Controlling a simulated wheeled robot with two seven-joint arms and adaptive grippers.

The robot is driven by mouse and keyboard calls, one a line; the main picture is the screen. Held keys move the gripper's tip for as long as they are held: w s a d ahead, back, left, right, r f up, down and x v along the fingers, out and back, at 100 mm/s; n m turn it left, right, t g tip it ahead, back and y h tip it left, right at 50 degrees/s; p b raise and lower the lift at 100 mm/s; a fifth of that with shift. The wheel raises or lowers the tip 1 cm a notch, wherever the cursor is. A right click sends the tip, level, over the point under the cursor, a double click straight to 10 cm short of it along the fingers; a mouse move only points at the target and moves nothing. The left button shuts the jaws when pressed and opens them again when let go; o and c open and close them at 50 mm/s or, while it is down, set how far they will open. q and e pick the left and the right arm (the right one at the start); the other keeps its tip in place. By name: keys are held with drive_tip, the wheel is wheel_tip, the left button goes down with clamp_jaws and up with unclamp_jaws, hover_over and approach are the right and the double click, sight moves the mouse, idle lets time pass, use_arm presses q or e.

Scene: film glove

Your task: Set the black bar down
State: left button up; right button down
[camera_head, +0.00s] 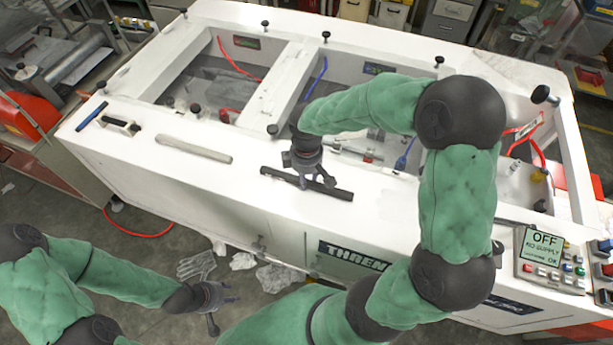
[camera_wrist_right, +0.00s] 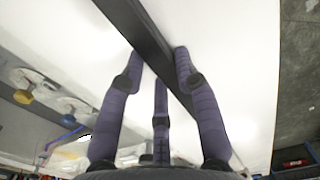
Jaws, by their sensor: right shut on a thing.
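The black bar (camera_head: 334,191) lies along the front white ledge of the machine (camera_head: 210,184) in the head view, at or very close to the surface. I cannot tell whether it touches. My right gripper (camera_head: 318,182) is shut on it near its middle. In the right wrist view the bar (camera_wrist_right: 140,25) runs diagonally between the purple fingers of the right gripper (camera_wrist_right: 160,70), over the white surface. My left gripper (camera_head: 222,300) hangs low at the lower left over the floor, apart from the machine. Its fingers look spread, with nothing between them.
A pale grey bar (camera_head: 194,149) lies on the ledge to the left, with a blue-handled tool (camera_head: 91,116) beyond it. A control panel (camera_head: 550,262) stands at the right. Open bays with cables lie behind the ledge. A glove (camera_head: 197,265) lies on the floor.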

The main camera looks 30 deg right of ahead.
sight(307, 179)
drive_tip(key=c, duration=0.9)
unclamp_jaws()
drive_tip(key=shift+f, duration=0.1)
wheel_tip(307, 179, up, 12)
drive_tip(key=shift+r, duration=0.2)
